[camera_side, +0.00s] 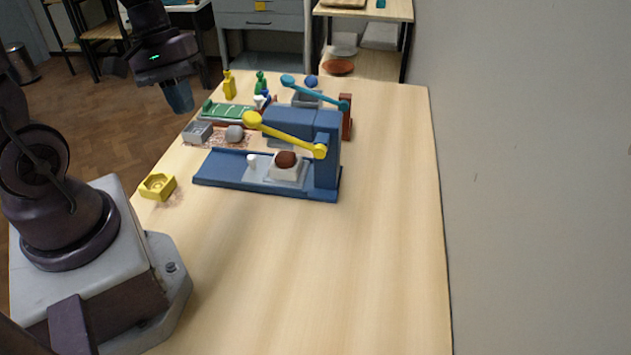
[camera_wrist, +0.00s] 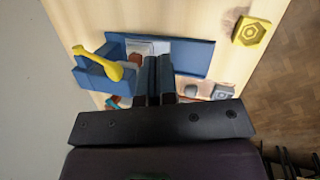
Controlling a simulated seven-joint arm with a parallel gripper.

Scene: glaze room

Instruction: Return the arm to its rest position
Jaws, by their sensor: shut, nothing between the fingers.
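My gripper (camera_side: 181,106) is raised at the upper left of the side view, high above the left edge of the table, and touches nothing. In the wrist view its two dark fingers (camera_wrist: 159,62) stand side by side, shut and empty. Below it is a blue press (camera_side: 328,150) with a yellow lever (camera_side: 285,137). A brown lump (camera_side: 286,159) rests on a pale block (camera_side: 285,175) on the press base. In the wrist view the fingers hide part of the press base (camera_wrist: 193,56); the yellow lever (camera_wrist: 113,68) shows left of them.
A yellow hexagonal mould (camera_side: 157,186) lies at the table's left edge. Behind the press are a grey box (camera_side: 198,132), a grey ball (camera_side: 235,133), a green board (camera_side: 228,112), small bottles (camera_side: 229,85) and a teal lever (camera_side: 312,93). The table (camera_side: 340,270) is clear in front; a wall (camera_side: 530,180) rises right.

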